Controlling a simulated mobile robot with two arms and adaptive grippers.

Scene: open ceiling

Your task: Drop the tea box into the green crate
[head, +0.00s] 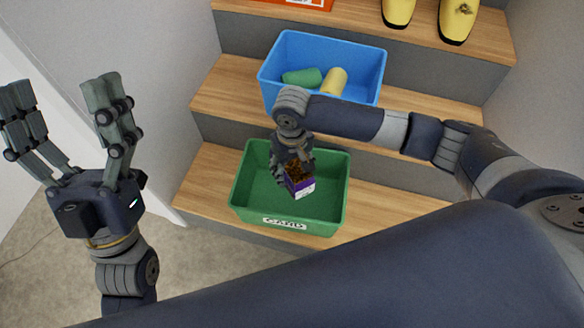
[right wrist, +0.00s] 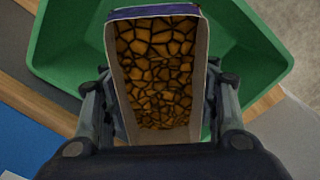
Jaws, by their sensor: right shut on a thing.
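The tea box (head: 300,186) is small, with a purple and white side and a brown-gold patterned face. My right gripper (head: 295,165) is shut on it and holds it over the green crate (head: 240,199), within the crate's outline in the head view. In the right wrist view the tea box (right wrist: 158,75) fills the middle between the fingers, with the green crate (right wrist: 262,62) behind it. I cannot tell how far the box is above the crate floor. The crate stands on the lowest wooden step and has a white label in front. My left gripper (head: 62,98) is open and empty at the left.
A blue crate (head: 277,62) with a green and a yellow object stands on the step above. Yellow shoes (head: 457,18) and part of an orange box (head: 300,3) are on the top step. The wooden step (head: 205,190) left of the green crate is clear.

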